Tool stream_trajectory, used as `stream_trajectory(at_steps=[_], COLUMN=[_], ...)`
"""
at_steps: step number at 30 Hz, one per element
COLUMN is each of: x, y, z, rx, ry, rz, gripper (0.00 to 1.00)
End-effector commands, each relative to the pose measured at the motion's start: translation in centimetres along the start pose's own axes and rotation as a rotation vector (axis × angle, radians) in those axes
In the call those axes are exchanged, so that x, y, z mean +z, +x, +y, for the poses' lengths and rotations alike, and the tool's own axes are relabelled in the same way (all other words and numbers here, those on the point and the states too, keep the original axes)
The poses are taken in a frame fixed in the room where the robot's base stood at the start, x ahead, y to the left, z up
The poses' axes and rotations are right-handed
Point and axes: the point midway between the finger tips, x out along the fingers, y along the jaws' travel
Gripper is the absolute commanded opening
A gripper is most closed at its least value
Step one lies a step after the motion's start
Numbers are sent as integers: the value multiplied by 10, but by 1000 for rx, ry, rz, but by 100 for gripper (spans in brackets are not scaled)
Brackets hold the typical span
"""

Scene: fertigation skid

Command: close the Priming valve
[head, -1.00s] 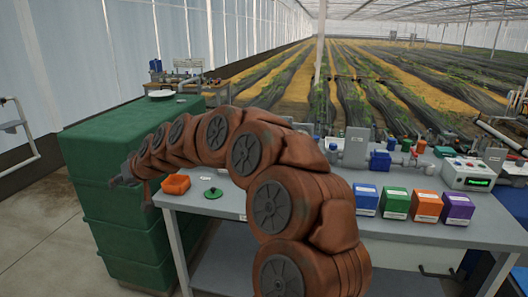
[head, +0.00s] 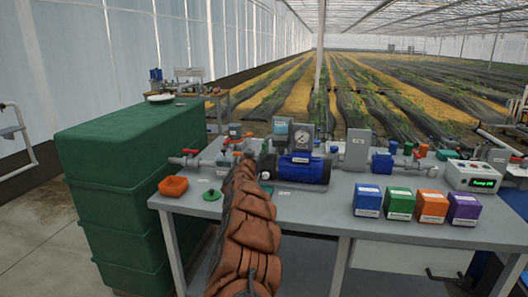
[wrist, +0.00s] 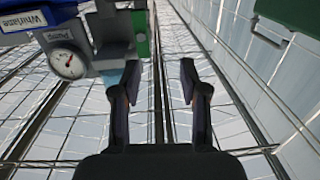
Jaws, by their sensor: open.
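Red-handled valves sit on the pump line. One red handle (head: 190,152) is at the left end of the pipe; another red fitting (head: 226,142) is just left of my arm's tip. I cannot read which is the Priming valve. In the head view my arm reaches forward over the bench, its end beside the blue pump (head: 302,169). My gripper (wrist: 160,70) is open and empty in the wrist view, its fingers pointing up in the picture. No valve handle shows between the fingers. The pressure gauge (wrist: 67,63) is upside down at upper left there.
The grey bench (head: 320,207) holds an orange tray (head: 173,187), a green disc (head: 212,195), several coloured boxes (head: 367,200) and a control box with a green display (head: 473,177). The bench front between the disc and boxes is largely clear.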

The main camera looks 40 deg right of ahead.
Motion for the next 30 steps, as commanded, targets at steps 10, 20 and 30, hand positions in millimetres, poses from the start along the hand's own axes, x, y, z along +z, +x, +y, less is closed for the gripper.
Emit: stream_trajectory(at_steps=[10, 20, 30], x=[1, 0, -4], y=[14, 32, 53], z=[24, 23, 26], rx=[57, 53, 55], ry=[-24, -23, -24], rz=[27, 26, 30], gripper=[44, 44, 44])
